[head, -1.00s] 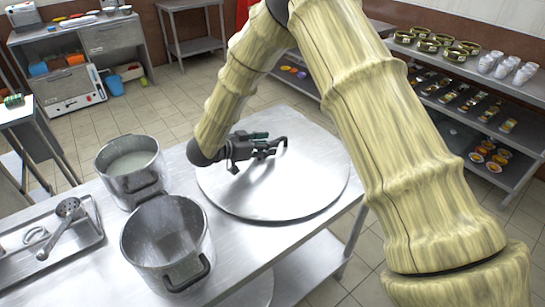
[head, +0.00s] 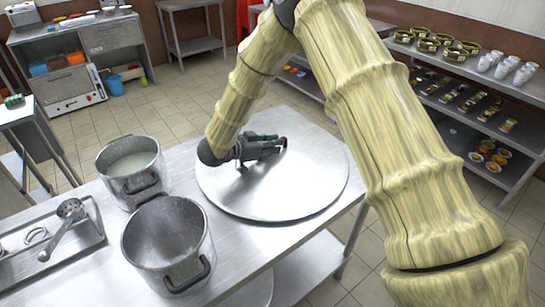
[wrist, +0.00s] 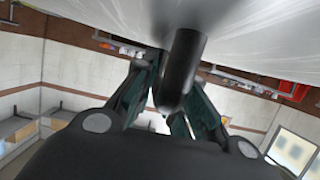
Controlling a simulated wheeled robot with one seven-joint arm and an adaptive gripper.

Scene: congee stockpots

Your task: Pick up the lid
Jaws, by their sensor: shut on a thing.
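The lid (head: 300,190) is a large round silver metal disc at the right end of the steel table. It appears to lie flat there; I cannot tell of any gap under it. My gripper (head: 279,144) is low over the lid's upper middle and shut on its handle. In the wrist view the lid (wrist: 250,28) fills the top, and its dark bar handle (wrist: 181,70) passes between the two fingers. The finger pads are hidden in part behind the handle. In the head view my gripper hides most of the handle.
Two steel pots stand left of the lid: an empty-looking one (head: 167,240) in front and one with pale contents (head: 131,168) behind. A tray (head: 88,240) with a ladle is at far left. A shelf rack (head: 470,100) with bowls and cups stands at right.

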